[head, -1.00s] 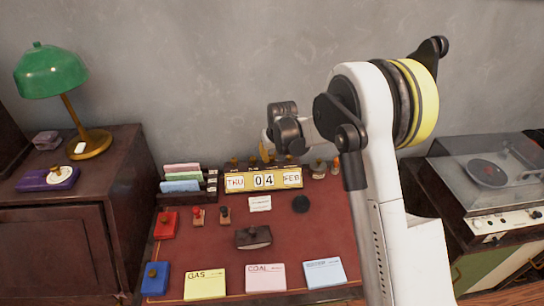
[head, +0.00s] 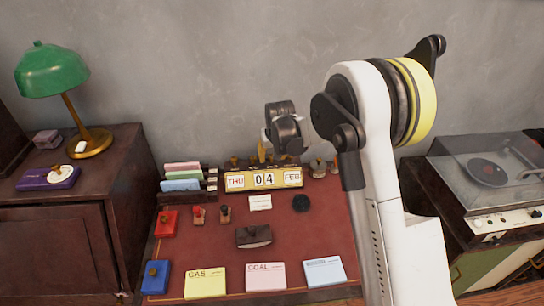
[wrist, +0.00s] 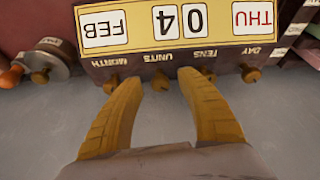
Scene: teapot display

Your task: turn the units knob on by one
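The yellow calendar block (head: 264,180) stands at the back of the red desk and reads THU 0 4 FEB. It appears upside down in the wrist view (wrist: 178,46). The brass units knob (wrist: 160,81) sits on its dark top edge by the UNITS label. The month knob (wrist: 111,86), tens knob (wrist: 208,76) and day knob (wrist: 250,73) are in the same row. My gripper (wrist: 158,80) is open, its yellow fingertips on either side of the units knob, with a visible gap to each side. In the head view, the wrist partly hides this row.
A card rack (head: 183,178) stands left of the calendar. Stamps, a dark blotter (head: 254,236) and coloured cards (head: 265,277) lie on the desk (head: 215,252). A round metal piece (wrist: 48,66) stands near the month end. A grey wall rises behind.

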